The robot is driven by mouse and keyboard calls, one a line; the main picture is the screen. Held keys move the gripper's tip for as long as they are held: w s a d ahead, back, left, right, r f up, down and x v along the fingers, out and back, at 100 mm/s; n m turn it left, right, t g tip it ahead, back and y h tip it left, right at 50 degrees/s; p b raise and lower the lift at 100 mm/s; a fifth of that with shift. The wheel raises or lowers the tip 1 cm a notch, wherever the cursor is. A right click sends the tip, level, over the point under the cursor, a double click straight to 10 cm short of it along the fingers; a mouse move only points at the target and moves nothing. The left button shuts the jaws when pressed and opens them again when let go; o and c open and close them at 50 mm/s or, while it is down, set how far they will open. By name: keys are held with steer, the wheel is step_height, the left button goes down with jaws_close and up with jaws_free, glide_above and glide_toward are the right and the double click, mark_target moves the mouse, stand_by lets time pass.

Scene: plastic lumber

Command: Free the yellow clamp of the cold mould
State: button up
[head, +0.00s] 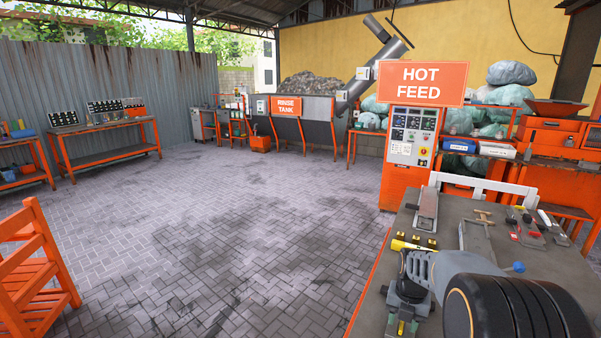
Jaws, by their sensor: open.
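A yellow bar-shaped piece (412,245) lies on the grey bench at the right, just behind my wrist; it looks like the yellow clamp, but its jaws are not clear. A long grey metal block (426,208), which may be the mould, lies behind it; I cannot tell whether the two touch. My gripper (402,326) points down over the bench's near left part, in front of the yellow piece, and is open. Small yellow and green parts show between its fingers, too small to name. My arm hides much of the bench's near right.
The bench top (448,225) also bears a metal frame with a wooden T-handle (484,216) and red-handled tools (526,228). A blue ball knob (518,267) stands close to my arm. The HOT FEED cabinet (410,150) is behind the bench. The paved floor at left is open.

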steer(key=shift+r+p, duration=2.2)
steer(key=shift+r, duration=0.85)
steer(key=m, duration=0.3)
steer(key=s+a+r+m+t, duration=0.2)
steer(key=s+a+r+m, duration=0.2)
steer(key=s+m, duration=0.4)
steer(key=s+a+r+m+t, duration=0.2)
steer(key=s+m, duration=0.6)
steer(key=m, duration=1.1)
steer(key=a+r, duration=0.2)
steer(key=a, duration=0.1)
